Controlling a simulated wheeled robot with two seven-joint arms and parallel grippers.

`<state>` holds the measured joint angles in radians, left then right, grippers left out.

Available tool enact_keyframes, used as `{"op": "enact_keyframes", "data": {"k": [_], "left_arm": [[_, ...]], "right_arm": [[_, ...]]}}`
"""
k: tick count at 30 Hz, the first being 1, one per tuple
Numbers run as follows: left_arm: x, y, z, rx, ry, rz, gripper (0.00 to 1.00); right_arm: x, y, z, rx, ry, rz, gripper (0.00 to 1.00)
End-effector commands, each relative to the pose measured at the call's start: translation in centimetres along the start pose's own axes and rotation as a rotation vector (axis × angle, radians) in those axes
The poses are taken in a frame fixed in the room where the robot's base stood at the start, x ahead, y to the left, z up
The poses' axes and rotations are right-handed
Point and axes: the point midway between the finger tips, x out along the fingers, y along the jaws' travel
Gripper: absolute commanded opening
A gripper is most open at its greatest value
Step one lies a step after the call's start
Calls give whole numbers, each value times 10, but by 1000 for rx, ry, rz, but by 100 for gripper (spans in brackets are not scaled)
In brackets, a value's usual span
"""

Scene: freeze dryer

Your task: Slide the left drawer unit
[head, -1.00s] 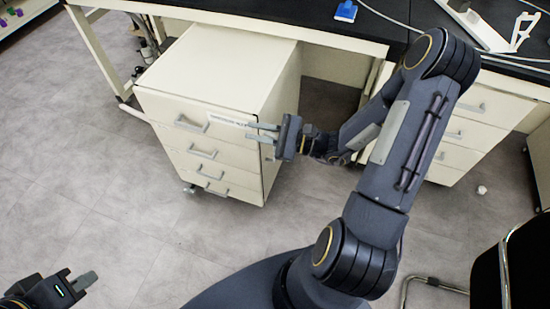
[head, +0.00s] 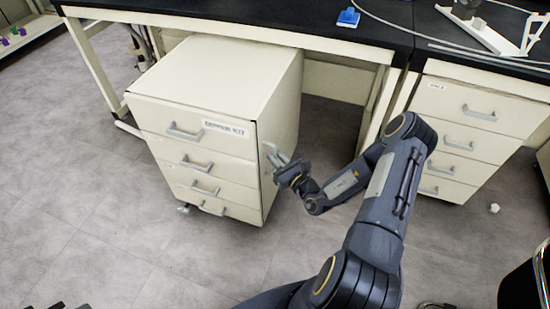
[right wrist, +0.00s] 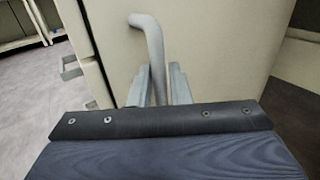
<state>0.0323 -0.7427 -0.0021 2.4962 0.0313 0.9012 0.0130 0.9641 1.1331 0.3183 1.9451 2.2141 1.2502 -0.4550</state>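The left drawer unit (head: 205,80) is a cream cabinet on casters with several grey-handled drawers and a printed label on its top drawer. It stands partly under the bench. A grey side handle (right wrist: 148,38) is on its right side panel in the right wrist view. My right gripper (head: 277,160) is at that side panel. In the right wrist view its fingers (right wrist: 158,88) stand apart, one on each side of the handle, with some gap visible. Only a sliver of my left gripper (head: 58,306) shows at the bottom left edge, away from the unit.
The black-topped bench (head: 300,30) spans the back. A right drawer unit (head: 455,120) stands under it, with open space between the units. A dark chair (head: 525,280) is at the lower right. A small white object (head: 493,208) lies on the floor. Floor in front and left is clear.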

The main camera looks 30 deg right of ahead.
Motion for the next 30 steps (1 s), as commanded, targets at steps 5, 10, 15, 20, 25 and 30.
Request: {"op": "enact_keyframes", "data": {"k": [5, 10, 15, 20, 25, 30], "left_arm": [[1, -1, 1, 0, 0, 0, 0], [1, 0, 1, 0, 0, 0, 0], [1, 0, 1, 0, 0, 0, 0], [1, 0, 1, 0, 0, 0, 0], [1, -1, 1, 0, 0, 0, 0], [3, -1, 2, 0, 0, 0, 0]], "right_arm": [[7, 0, 0, 0, -1, 0, 17], [7, 0, 1, 0, -1, 1, 17], [7, 0, 1, 0, -1, 1, 0], [7, 0, 1, 0, 0, 1, 0], [8, -1, 0, 0, -1, 0, 0], [15, -13, 0, -4, -2, -4, 0]]}}
